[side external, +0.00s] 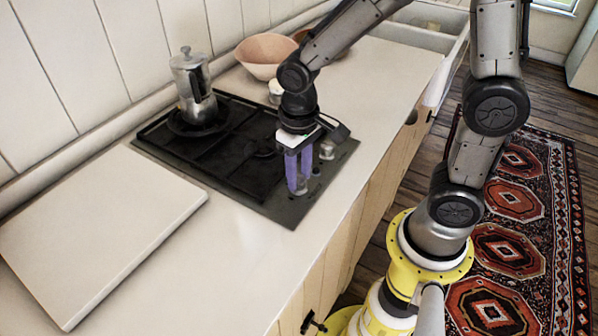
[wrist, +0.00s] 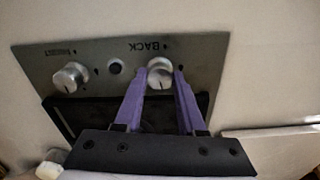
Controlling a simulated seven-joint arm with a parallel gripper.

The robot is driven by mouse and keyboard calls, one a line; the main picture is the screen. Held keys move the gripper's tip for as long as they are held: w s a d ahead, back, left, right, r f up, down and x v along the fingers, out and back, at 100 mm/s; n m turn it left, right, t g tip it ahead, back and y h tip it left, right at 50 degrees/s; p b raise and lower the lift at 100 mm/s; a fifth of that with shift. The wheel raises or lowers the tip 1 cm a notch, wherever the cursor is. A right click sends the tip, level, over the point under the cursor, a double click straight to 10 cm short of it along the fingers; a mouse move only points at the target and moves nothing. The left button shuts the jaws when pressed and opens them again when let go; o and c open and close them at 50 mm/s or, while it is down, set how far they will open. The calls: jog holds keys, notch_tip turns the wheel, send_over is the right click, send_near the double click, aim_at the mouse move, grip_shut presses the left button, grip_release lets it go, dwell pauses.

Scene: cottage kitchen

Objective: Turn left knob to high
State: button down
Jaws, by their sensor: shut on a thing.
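The gas hob (side external: 240,150) has two silver knobs on its front strip, which also shows in the wrist view (wrist: 115,55). My gripper (side external: 298,188) points down with its purple fingers on either side of the left knob. In the wrist view my gripper (wrist: 160,72) is shut on that knob (wrist: 160,66), beside the upside-down word BACK. The fingers mostly hide the knob in the side view, and its setting cannot be read. The other knob (side external: 327,150) stands free and shows at left in the wrist view (wrist: 71,77).
A moka pot (side external: 193,85) stands on the rear burner. A white board (side external: 100,225) lies on the counter left of the hob. Bowls (side external: 266,55) sit behind it. A small round button (wrist: 115,67) lies between the knobs. The counter front is clear.

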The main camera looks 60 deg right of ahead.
jog(key=n, duration=0.3)
jog(key=shift+n, duration=0.4)
jog(key=n, duration=0.4)
jog(key=shift+r, duration=0.1)
jog(key=n, duration=0.4)
jog(key=shift+n, duration=0.4)
jog(key=shift+w+n, duration=0.1)
jog(key=shift+n, duration=1.4)
jog(key=c, duration=0.5)
grip_release()
